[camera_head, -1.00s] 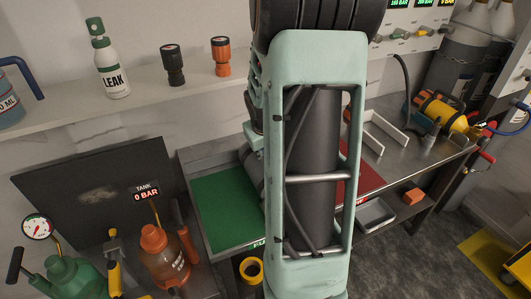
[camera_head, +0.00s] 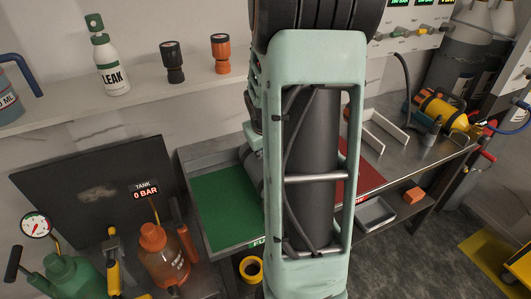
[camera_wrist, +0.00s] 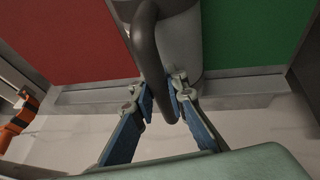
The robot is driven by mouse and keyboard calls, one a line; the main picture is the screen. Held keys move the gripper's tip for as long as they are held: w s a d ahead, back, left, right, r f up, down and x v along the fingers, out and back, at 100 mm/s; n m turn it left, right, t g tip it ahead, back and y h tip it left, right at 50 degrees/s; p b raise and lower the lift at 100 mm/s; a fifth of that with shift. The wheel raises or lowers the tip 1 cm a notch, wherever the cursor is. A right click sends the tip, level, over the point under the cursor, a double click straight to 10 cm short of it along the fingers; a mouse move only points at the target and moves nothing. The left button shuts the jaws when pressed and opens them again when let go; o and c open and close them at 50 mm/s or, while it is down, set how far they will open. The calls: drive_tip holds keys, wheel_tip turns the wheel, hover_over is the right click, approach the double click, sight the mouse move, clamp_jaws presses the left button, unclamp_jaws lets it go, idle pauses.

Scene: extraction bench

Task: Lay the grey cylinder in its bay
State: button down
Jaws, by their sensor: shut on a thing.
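The grey cylinder (camera_wrist: 186,48) with its dark curved handle (camera_wrist: 150,48) fills the upper middle of the wrist view. My gripper (camera_wrist: 163,96) is shut on the handle, one blue-backed finger on each side. In the wrist view a green panel (camera_wrist: 250,30) is right of the cylinder and a red panel (camera_wrist: 75,42) is left. In the head view a sliver of the cylinder (camera_head: 251,172) shows at the right side of the green bay (camera_head: 222,208), beside my arm. My arm hides the gripper there and most of the red bay (camera_head: 371,180). I cannot tell whether the cylinder touches the bench.
A white bracket (camera_head: 385,132) and a yellow cylinder (camera_head: 445,112) stand on the bench at right. An orange bottle (camera_head: 163,255) and a green pump (camera_head: 68,275) are at front left. A shelf (camera_head: 140,98) with a LEAK spray bottle (camera_head: 112,70) runs behind.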

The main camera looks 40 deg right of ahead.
drive_tip(key=shift+w+d+r, duration=0.1)
drive_tip(key=shift+w+r, duration=0.05)
drive_tip(key=shift+r, duration=0.05)
drive_tip(key=c, duration=1.9)
unclamp_jaws()
drive_tip(key=shift+o, duration=0.3)
drive_tip(key=shift+s+a+f, duration=0.2)
drive_tip(key=shift+s+f, duration=0.1)
drive_tip(key=shift+f, duration=0.1)
drive_tip(key=shift+r, duration=0.3)
drive_tip(key=v, duration=1.1)
drive_tip(key=shift+r, duration=0.4)
